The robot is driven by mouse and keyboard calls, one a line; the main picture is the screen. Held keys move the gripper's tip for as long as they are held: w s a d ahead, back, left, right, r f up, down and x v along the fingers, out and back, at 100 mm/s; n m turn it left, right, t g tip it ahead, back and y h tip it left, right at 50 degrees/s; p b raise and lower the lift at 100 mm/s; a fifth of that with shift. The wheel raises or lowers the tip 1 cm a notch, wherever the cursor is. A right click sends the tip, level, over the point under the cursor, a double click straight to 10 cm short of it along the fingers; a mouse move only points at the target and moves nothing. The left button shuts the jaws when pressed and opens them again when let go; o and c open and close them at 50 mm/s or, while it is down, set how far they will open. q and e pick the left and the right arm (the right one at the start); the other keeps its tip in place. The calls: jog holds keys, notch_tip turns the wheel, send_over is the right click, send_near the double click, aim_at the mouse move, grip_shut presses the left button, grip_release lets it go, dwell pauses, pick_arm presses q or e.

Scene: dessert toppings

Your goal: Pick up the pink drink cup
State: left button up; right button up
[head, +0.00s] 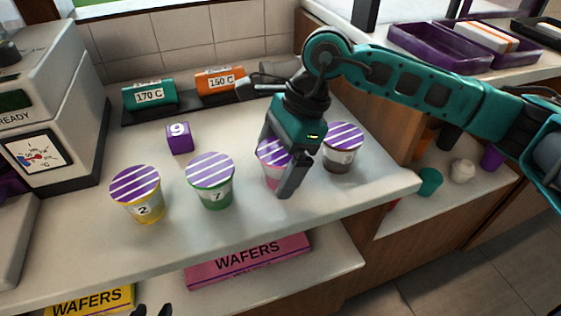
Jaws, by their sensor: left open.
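The pink cup (272,176) stands upright on the white counter under a purple-and-white striped lid. My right gripper (276,166) reaches down over it, with one finger at its far left side and the other in front of its right side. That near finger hides part of the cup and its label. I cannot tell whether the fingers touch the cup. My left gripper (153,311) shows only as dark tips at the bottom edge, apart from the cups; it is open.
A grey cup (342,155) stands close right of my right gripper. A green cup (213,193) and a yellow cup (143,207) stand to the left. A purple cube (180,138) sits behind them. Wafer boxes (248,262) lie on the shelf below.

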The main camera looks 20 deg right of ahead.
jog(key=c, duration=0.9)
jog(key=shift+r, duration=0.1)
